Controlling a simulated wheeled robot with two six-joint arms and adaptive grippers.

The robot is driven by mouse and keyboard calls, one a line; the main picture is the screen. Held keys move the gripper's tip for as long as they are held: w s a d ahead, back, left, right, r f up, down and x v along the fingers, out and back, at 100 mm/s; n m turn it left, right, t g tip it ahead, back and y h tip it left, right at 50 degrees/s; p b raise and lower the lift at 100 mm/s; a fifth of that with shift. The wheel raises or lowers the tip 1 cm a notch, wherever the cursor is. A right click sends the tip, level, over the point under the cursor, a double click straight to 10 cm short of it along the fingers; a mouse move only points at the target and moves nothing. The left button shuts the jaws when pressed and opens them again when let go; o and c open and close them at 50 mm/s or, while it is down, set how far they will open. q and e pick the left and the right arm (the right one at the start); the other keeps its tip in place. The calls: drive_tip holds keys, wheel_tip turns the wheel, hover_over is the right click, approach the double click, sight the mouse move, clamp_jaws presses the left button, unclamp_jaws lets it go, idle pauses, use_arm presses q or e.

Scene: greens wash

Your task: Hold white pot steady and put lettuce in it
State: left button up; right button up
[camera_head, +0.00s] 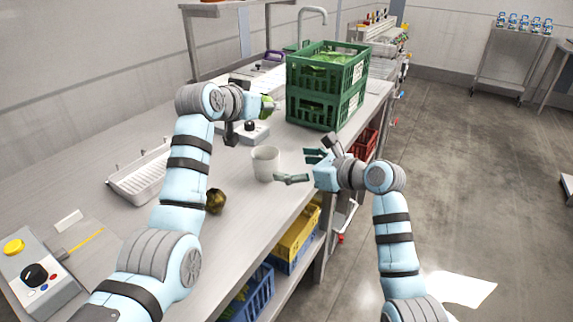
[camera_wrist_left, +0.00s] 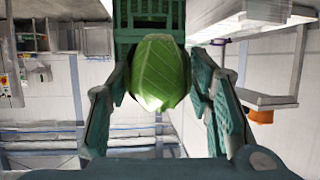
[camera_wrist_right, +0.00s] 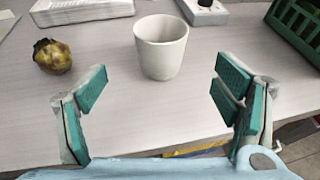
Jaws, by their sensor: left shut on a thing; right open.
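The white pot (camera_head: 265,163) stands upright on the table near its front edge. It also shows in the right wrist view (camera_wrist_right: 161,47). My right gripper (camera_head: 298,168) is open and empty, just right of the pot and apart from it; in its wrist view (camera_wrist_right: 165,95) the pot stands beyond the fingers. My left gripper (camera_head: 262,107) is shut on a green lettuce (camera_wrist_left: 160,73), held above the table behind the pot. The lettuce shows between both fingers in the left wrist view, and only a small part of it (camera_head: 268,104) shows in the head view.
Stacked green crates (camera_head: 327,117) with greens stand at the back right of the pot. A brownish round vegetable (camera_head: 216,200) and a white drying tray (camera_head: 140,178) lie to the left. A control box (camera_head: 40,277) sits at the near left. The table between tray and pot is clear.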

sight(266, 162)
drive_tip(key=x, duration=1)
drive_tip(key=shift+w+a+f, duration=0.15)
drive_tip(key=shift+w, duration=0.15)
use_arm(q)
drive_tip(key=shift+d, duration=0.15)
use_arm(e)
drive_tip(key=shift+w+a+f, duration=0.15)
drive_tip(key=shift+w+f, duration=0.05)
drive_tip(key=shift+w, duration=0.05)
drive_tip(key=shift+c, duration=0.3)
